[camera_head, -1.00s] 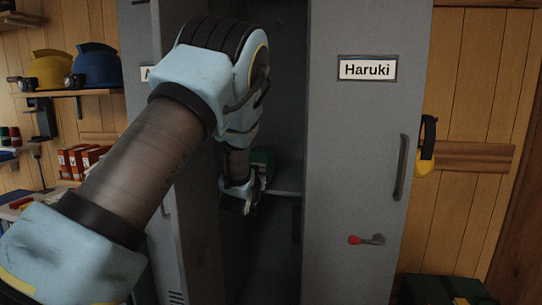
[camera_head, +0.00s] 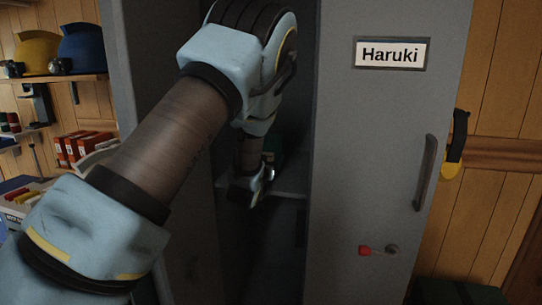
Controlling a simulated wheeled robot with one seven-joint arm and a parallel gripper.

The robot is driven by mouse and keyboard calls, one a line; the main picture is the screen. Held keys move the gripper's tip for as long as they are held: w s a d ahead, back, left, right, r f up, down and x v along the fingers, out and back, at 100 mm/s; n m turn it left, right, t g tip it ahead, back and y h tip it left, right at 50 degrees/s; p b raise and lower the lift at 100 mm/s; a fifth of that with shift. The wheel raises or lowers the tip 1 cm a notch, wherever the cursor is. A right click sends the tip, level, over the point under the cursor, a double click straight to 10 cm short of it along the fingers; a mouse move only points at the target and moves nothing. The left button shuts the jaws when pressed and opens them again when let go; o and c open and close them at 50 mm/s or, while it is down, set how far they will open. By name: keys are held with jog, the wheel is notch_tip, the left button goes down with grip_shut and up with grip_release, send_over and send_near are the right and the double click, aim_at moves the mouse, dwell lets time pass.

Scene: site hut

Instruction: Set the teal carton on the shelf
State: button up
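My arm reaches into the open, dark grey locker. My gripper (camera_head: 247,194) points down inside it, close to the front of the shelf (camera_head: 291,187). A small dark teal patch, probably the teal carton (camera_head: 277,160), shows just behind and to the right of my gripper, above the shelf. Most of it is hidden by my wrist and the shadow. I cannot tell whether it rests on the shelf or touches my fingers. The fingers are too dark and small to show whether they are open or shut.
The locker door (camera_head: 385,160) labelled Haruki, with a handle (camera_head: 425,172) and red-tipped latch (camera_head: 366,251), stands right of the opening. Left are a wall shelf (camera_head: 60,78) with yellow (camera_head: 36,52) and blue (camera_head: 81,48) helmets, and red boxes (camera_head: 72,147). A dark green case (camera_head: 455,291) is low at right.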

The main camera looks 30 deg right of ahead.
jog(key=shift+f, duration=0.1)
jog(key=o, duration=1.4)
jog(key=shift+s+a, duration=0.15)
jog(key=shift+s, duration=0.05)
jog(key=b+v, duration=0.5)
jog(key=v, duration=0.5)
jog(key=shift+s+a, duration=0.15)
jog(key=shift+s, duration=0.05)
jog(key=shift+s+a+b, duration=0.3)
jog(key=shift+s+a, duration=0.05)
